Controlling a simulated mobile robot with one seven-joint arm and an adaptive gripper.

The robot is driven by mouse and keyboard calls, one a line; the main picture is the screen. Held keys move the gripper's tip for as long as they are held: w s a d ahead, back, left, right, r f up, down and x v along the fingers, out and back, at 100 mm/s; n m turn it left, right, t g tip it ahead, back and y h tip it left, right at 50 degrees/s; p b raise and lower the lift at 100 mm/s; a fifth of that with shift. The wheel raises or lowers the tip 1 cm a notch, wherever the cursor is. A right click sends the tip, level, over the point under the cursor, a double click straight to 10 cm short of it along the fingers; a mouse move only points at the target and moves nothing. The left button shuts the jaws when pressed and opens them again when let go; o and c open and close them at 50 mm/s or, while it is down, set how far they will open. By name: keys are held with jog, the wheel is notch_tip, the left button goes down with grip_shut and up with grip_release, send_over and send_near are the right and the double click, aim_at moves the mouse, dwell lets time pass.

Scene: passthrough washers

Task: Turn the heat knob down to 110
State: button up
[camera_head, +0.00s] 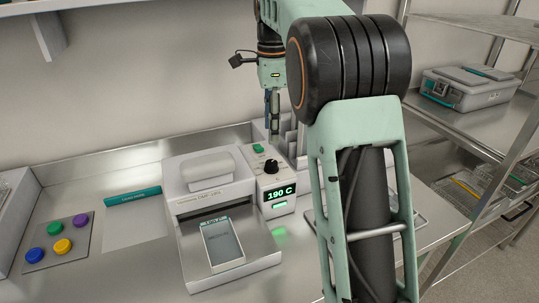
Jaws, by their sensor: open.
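The heat knob (271,166) is a round black dial on the sloped top of a white control box. The box's display (279,194) reads 190 C in green. A green button (258,148) sits behind the knob. My gripper (270,130) points down from above, and its fingertips appear just above and behind the knob in the picture. It looks open and empty, seen edge-on. I see no contact with the knob, but depth is hard to judge.
A white sealing machine (191,205) with a tray pouch (223,243) adjoins the control box. My arm hides the bench's right part.

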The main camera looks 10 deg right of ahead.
aim_at(271, 162)
notch_tip(271, 162, down, 10)
jog(key=shift+f+b, duration=0.15)
jog(key=shift+b, duration=0.45)
jog(key=c, duration=1.1)
jog(key=shift+c, duration=0.2)
